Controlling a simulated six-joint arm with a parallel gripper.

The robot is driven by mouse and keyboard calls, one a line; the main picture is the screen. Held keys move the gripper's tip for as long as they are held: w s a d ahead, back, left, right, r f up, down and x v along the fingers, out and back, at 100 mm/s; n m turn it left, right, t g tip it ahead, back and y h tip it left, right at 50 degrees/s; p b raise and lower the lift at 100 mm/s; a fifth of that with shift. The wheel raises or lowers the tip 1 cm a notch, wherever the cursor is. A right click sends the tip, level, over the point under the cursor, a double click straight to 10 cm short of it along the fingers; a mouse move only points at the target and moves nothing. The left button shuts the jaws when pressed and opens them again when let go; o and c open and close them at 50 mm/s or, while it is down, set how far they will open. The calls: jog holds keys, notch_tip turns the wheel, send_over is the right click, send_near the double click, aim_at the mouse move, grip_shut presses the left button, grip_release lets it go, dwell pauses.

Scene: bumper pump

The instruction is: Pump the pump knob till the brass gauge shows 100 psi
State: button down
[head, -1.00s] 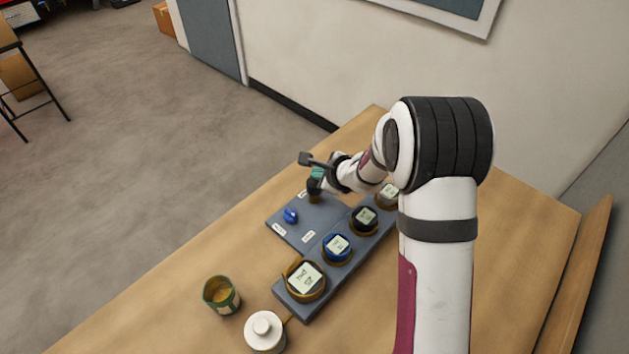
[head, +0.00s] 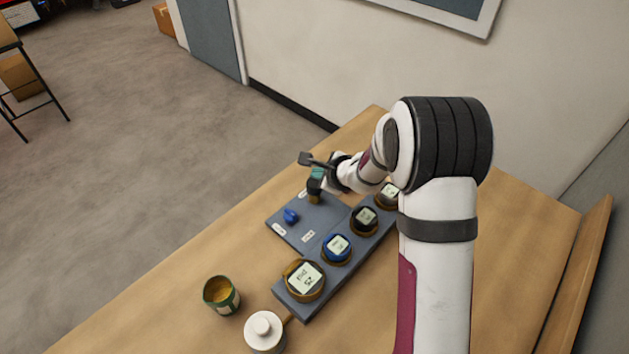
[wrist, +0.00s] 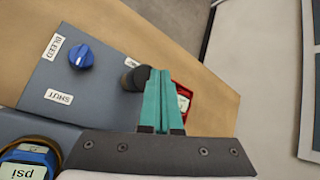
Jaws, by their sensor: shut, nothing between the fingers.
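The pump knob (head: 314,186) is dark on a brownish stem and stands upright at the far end of the grey board. It also shows in the wrist view (wrist: 136,78). My gripper (head: 318,172) is shut and empty, its teal fingers at the knob's top. In the wrist view the fingers (wrist: 160,74) overlap the knob's edge; I cannot tell whether they touch it. The large brass gauge (head: 304,281) is at the near end of the gauge row. Its display is lit, but the digits are too small to read surely.
A blue bleed knob (wrist: 81,57) sits between BLEED and SHUT labels. A blue gauge (head: 337,249), a black gauge (head: 364,221) and another gauge (head: 389,195) continue the row. A green cup (head: 221,295) and a white bottle (head: 264,329) stand on the near table.

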dwell(0.3)
jog(key=shift+f, duration=0.4)
jog(key=shift+f, duration=1.05)
dwell(1.0)
jog(key=shift+r, duration=1.45)
jog(key=shift+r, duration=2.5)
